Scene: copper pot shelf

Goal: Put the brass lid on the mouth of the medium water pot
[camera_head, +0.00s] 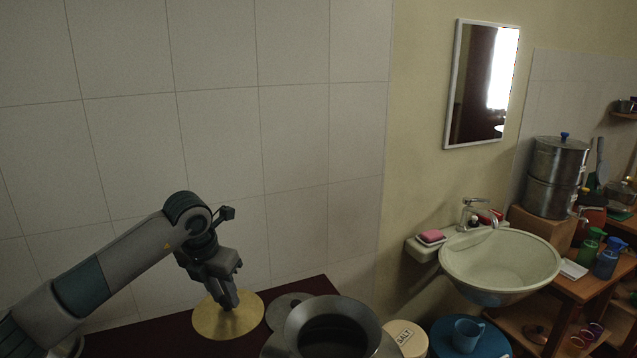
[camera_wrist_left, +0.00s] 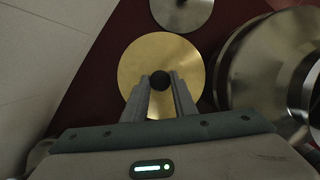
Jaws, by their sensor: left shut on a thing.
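The brass lid (camera_head: 205,322) is a flat golden disc with a dark knob, over the dark red shelf top in the head view. It also shows in the left wrist view (camera_wrist_left: 140,62). My left gripper (camera_head: 229,302) points down at its middle, shut on the black knob (camera_wrist_left: 159,80). I cannot tell whether the lid touches the shelf. A metal water pot (camera_head: 297,318) with a wide flared rim and open dark mouth stands right of the lid. It also shows at the right of the wrist view (camera_wrist_left: 258,62). My right gripper is not in view.
A grey metal lid (camera_head: 284,306) lies between the brass lid and the pot's far side. The dark red shelf top (camera_head: 316,284) meets a tiled wall behind. A salt container (camera_head: 407,338), a blue tub, a mug and a washbasin (camera_head: 500,265) are farther right.

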